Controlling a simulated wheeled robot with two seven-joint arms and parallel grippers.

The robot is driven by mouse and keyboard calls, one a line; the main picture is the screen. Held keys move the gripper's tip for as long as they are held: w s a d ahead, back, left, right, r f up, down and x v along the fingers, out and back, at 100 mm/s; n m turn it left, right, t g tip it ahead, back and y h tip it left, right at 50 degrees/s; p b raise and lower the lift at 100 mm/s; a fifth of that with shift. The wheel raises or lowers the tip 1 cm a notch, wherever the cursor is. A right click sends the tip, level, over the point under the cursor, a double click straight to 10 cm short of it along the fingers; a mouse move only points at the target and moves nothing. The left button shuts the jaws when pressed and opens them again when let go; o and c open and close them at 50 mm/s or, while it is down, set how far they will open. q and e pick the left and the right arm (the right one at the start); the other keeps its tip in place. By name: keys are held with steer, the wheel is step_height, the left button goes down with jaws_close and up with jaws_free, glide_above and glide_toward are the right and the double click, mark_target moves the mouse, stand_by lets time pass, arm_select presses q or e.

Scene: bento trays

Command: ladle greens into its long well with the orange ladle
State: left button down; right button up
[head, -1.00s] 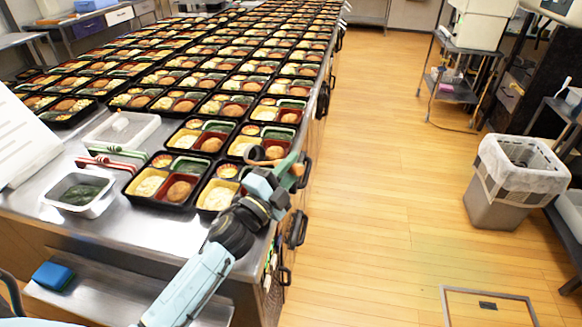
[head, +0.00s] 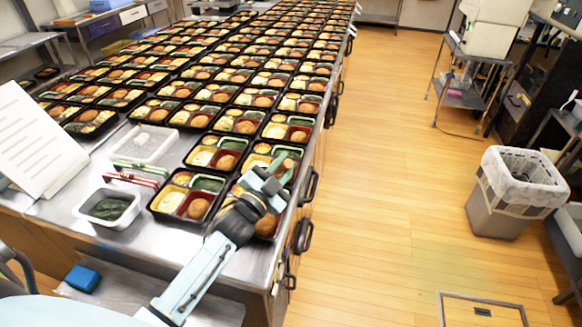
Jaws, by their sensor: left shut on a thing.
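My left gripper (head: 274,179) hangs over the right nearest bento tray (head: 264,236), shut on what looks like the orange ladle (head: 287,165). Only a short orange and green piece of it shows; the scoop is hidden, and I cannot tell whether it carries greens. A white tub (head: 83,213) of dark greens (head: 107,209) stands at the left. My right gripper is not in view.
Red tongs (head: 133,180) and green tongs (head: 140,165) lie between the tub and a clear-lidded container (head: 147,145). Many filled trays cover the counter behind. A white sheet (head: 38,135) stands at the left. A blue sponge (head: 83,278) lies on the lower shelf.

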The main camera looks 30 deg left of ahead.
arm_select(q)
steer(key=w+a+r+n+g+y+p, duration=0.1)
steer(key=w+a+r+n+g+p, duration=0.1)
steer(key=a+r+n+p, duration=0.5)
steer(key=shift+w+a+r+n+p, duration=0.25)
steer(key=shift+a+n+p, duration=0.65)
steer(key=shift+p, duration=1.45)
steer(key=shift+d, duration=0.1)
